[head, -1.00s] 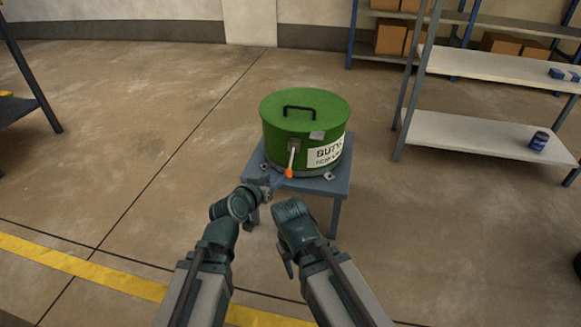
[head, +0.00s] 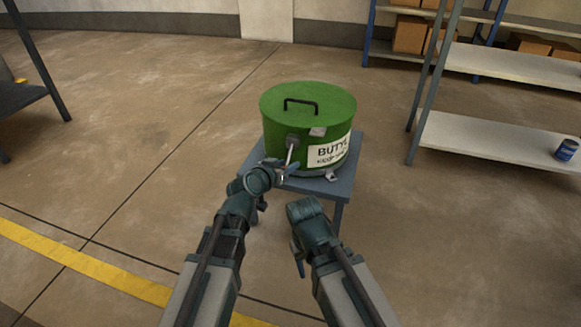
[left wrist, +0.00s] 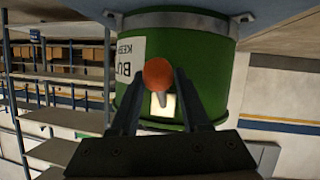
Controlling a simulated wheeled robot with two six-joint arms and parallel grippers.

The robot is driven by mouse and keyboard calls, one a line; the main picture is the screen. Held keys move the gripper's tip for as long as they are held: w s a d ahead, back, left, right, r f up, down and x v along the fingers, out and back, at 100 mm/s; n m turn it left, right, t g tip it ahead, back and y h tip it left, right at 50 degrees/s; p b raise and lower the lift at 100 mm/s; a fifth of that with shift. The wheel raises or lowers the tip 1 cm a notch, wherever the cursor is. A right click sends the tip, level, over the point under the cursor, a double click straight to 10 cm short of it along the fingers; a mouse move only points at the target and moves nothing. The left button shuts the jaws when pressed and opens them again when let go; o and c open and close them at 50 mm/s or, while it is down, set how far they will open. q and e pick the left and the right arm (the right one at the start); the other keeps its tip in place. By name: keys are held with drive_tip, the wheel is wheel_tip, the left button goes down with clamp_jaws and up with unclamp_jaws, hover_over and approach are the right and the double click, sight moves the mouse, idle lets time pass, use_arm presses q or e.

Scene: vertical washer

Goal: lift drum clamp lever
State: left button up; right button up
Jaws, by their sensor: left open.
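The green drum (head: 335,104) stands upright on a small blue-grey table (head: 347,183). Its clamp lever (head: 291,152) is a pale rod on the near side, pointing down from a bracket (head: 291,140). My left gripper (head: 284,172) is at the lever's lower end and hides the tip in the head view. In the left wrist view, which is upside down, the lever's orange knob (left wrist: 157,74) shows between the two open fingers, with no clear grip on it. My right gripper (head: 299,263) hangs low in front of the table; its jaws are unclear.
A metal shelf (head: 480,136) with a blue can (head: 566,149) stands to the right. A dark rack (head: 22,95) is at the far left. A yellow floor line (head: 85,265) crosses the lower left. The floor around the table is clear.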

use_arm(q)
drive_tip(key=c, duration=0.7)
clamp_jaws()
drive_tip(key=shift+s, duration=0.15)
idle(0.6)
